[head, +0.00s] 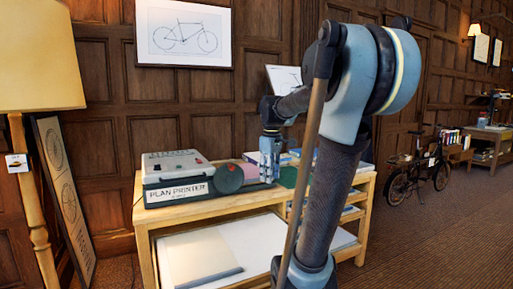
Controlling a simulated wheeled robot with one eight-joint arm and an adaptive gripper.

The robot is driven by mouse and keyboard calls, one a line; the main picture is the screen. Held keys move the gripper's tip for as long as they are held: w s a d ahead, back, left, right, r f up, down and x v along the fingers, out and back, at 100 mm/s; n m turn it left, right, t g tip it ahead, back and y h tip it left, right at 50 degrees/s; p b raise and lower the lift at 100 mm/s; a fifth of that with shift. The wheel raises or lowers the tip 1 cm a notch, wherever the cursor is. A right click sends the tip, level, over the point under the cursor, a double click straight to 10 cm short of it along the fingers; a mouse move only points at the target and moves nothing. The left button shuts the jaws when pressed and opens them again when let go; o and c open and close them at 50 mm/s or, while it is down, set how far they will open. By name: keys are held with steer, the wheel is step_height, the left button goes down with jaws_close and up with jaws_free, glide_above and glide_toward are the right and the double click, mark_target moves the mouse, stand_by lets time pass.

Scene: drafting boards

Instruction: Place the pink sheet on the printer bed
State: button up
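The printer (178,192), labelled "PLAN PRINTER", stands at the left end of the wooden table in the head view. Its dark bed seems to extend right, towards my gripper; a round dull-red disc (229,178) stands in front of it. A small pink patch (250,173) shows between this disc and my gripper; it may be the pink sheet, but most of it is hidden. My gripper (268,178) points down over the table right of the printer. It is small and seen from behind my arm, so I cannot tell whether its fingers hold anything.
A green sheet or pad (289,177) lies right of my gripper. The table (200,217) has a lower shelf with large pale sheets (195,258). A floor lamp (40,60) and leaning board (66,200) stand left. A bicycle (415,178) stands right; the carpet there is clear.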

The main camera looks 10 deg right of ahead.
steer(key=w+r+n, duration=0.1)
steer(key=w+n, duration=0.3)
steer(key=w, duration=0.7)
steer(key=w+r+n, duration=0.2)
steer(key=w+n, duration=0.2)
steer(key=w, duration=0.8)
steer(key=w+r+n+g, duration=0.1)
steer(key=w+n, duration=0.3)
steer(key=w, duration=0.8)
steer(key=shift+a+r, duration=0.25)
steer(key=shift+r, duration=0.1)
step_height(320, 180, down, 17)
steer(key=shift+f, duration=0.2)
jaws_close()
